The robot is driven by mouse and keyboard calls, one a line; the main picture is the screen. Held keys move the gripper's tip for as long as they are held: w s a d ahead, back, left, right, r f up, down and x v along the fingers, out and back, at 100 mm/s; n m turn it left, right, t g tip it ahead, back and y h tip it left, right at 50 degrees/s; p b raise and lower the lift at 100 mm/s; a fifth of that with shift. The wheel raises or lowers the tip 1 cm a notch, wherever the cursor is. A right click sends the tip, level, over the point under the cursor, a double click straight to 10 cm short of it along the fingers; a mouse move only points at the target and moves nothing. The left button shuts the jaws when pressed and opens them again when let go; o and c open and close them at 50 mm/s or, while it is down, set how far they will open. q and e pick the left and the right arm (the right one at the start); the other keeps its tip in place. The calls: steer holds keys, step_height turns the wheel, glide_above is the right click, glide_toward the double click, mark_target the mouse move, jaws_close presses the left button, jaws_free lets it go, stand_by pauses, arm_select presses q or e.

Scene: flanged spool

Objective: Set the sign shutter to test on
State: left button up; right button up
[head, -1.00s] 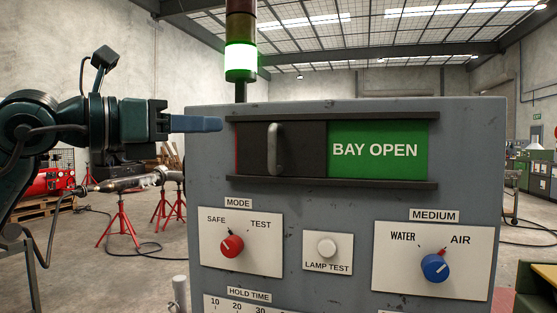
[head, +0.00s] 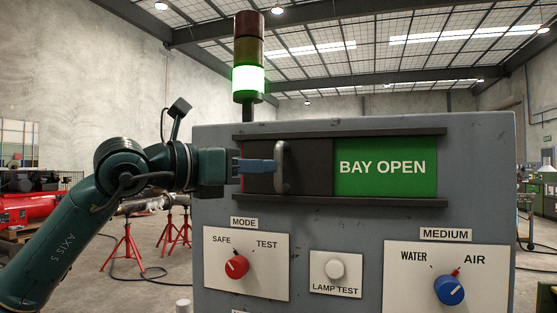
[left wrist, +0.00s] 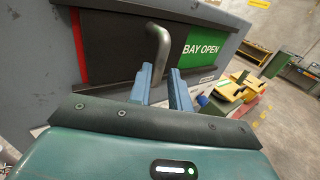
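The sign shutter (head: 312,168) is a dark panel with a grey bar handle (head: 281,167), at the left of its rails. To its right the green BAY OPEN sign (head: 385,168) shows. A thin red strip (left wrist: 78,45) shows at the shutter's left edge in the left wrist view. My left gripper (head: 272,165) is level with the handle, its tips at the handle's left side in the head view. In the left wrist view the blue fingers (left wrist: 162,80) are apart with the handle (left wrist: 161,48) between or just beyond their tips; contact is unclear. My right gripper is out of view.
The grey cabinet carries a red MODE knob (head: 236,267) toward SAFE, a white LAMP TEST button (head: 334,269) and a blue MEDIUM knob (head: 449,290) toward AIR. A stack light (head: 248,78) glows green above. The rails (head: 340,132) project above and below the shutter.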

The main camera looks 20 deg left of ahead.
mark_target(278, 178)
arm_select(q)
steer(key=p+x, duration=0.1)
steer(key=x, duration=0.4)
jaws_close()
stand_by(0.3)
